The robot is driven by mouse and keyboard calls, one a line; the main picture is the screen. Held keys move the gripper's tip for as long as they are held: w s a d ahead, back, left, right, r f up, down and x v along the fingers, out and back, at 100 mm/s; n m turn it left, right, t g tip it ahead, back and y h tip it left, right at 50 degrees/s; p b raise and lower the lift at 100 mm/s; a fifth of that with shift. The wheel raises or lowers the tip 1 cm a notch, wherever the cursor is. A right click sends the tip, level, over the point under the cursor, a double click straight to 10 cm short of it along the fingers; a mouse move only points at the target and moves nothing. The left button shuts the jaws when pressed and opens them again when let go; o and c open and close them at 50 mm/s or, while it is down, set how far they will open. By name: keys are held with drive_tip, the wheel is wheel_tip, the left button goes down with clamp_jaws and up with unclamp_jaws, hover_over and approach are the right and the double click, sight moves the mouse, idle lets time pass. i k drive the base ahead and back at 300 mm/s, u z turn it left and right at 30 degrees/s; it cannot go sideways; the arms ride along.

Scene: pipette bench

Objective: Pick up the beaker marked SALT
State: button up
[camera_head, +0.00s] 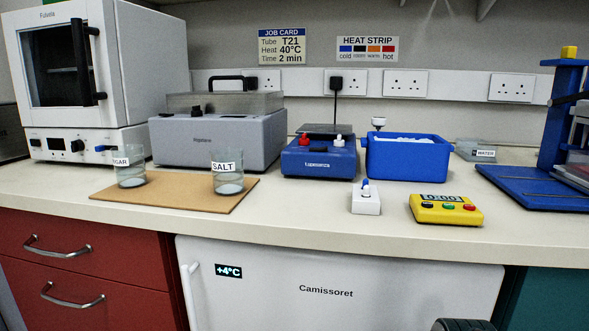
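The beaker marked SALT (228,178) is clear glass with a white label and some pale contents at the bottom. It stands upright on the right part of a brown board (185,195) on the bench. A similar beaker (131,172) stands on the left part of the board, with a label partly turned away that reads "GAR". The two beakers are apart.
A grey lidded bath (217,139) stands close behind the board, with a white oven (75,85) to the left. Right of the board are a blue device (318,160), a blue tub (407,160), a white block (366,203) and a yellow timer (446,210). Bench front edge is near the board.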

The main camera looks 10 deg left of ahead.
sight(226, 163)
drive_tip(key=z, duration=2.7)
drive_tip(key=k, duration=1.45)
drive_tip(key=u, duration=2.1)
